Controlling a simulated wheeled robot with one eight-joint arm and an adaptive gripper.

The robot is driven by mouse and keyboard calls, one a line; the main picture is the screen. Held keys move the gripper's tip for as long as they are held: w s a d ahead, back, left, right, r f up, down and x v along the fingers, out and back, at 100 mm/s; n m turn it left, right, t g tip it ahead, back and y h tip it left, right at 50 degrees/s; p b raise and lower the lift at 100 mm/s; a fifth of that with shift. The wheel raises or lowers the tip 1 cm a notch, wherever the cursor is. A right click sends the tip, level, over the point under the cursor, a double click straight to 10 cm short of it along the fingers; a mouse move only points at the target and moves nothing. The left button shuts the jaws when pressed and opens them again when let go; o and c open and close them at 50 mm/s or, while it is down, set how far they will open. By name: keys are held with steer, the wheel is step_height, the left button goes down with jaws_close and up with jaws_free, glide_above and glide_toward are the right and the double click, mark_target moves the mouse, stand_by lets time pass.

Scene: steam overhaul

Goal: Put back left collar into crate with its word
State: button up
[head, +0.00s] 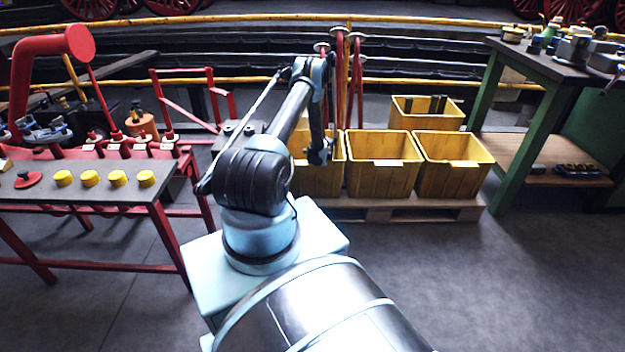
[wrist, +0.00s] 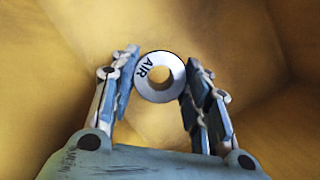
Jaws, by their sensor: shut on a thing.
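A pale ring-shaped collar with the black word AIR (wrist: 160,95) sits between the two fingertips of my gripper (wrist: 158,85) in the wrist view. My gripper is shut on it, and the collar's face is toward the camera. Yellow crate walls (wrist: 40,80) surround the gripper in that view. In the head view my gripper (head: 318,155) points down at the left front yellow crate (head: 318,182). The collar is hidden there. The crate's word cannot be read, as my arm covers part of its rim.
The middle crate (head: 382,180) and right crate (head: 452,180) stand beside it on a pallet (head: 420,210), with unreadable pale labels. Another crate (head: 425,118) stands behind. A red bench with yellow caps (head: 90,178) is at left. A green workbench (head: 490,90) is at right.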

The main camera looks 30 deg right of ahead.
steer(key=shift+f, duration=0.5)
steer(key=o, duration=1.4)
steer(key=shift+o, duration=0.2)
